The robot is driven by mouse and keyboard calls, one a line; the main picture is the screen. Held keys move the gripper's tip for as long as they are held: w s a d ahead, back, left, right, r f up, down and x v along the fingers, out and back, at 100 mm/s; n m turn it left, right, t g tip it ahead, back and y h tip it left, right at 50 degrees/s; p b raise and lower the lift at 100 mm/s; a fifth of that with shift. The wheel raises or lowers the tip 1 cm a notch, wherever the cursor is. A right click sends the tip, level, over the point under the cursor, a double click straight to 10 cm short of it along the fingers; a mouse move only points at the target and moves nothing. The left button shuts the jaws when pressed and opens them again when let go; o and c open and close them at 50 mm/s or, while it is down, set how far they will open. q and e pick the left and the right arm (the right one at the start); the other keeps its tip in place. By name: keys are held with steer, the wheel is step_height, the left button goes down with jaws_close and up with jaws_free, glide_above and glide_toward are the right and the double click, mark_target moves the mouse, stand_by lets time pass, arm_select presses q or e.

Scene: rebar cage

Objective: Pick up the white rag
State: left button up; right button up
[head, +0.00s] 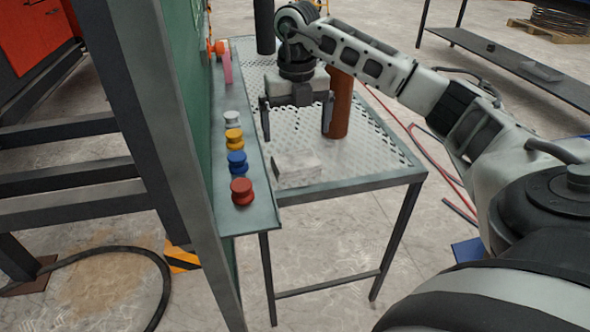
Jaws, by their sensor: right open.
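The white rag (297,168) looks like a folded, pale block. It lies on the perforated metal table (358,168) near its front left, beside the green panel's ledge. My right gripper (297,118) points down over the table, above and behind the rag in the picture. Its two fingers are spread wide, with nothing seen between them. The gripper is apart from the rag. My left gripper is not in view.
A brown cylinder (341,105) stands right beside my right gripper's finger. The ledge (262,200) on the left holds several coloured spools, including a red one (241,191). A dark post (264,28) stands at the back. A low shelf (520,65) is at the far right.

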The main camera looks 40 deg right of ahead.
mark_target(295, 160)
step_height(295, 160, down, 3)
steer(key=shift+r, duration=0.1)
step_height(295, 160, down, 5)
steer(key=shift+a+r+b, duration=0.1)
steer(key=shift+b, duration=1)
steer(key=c, duration=0.8)
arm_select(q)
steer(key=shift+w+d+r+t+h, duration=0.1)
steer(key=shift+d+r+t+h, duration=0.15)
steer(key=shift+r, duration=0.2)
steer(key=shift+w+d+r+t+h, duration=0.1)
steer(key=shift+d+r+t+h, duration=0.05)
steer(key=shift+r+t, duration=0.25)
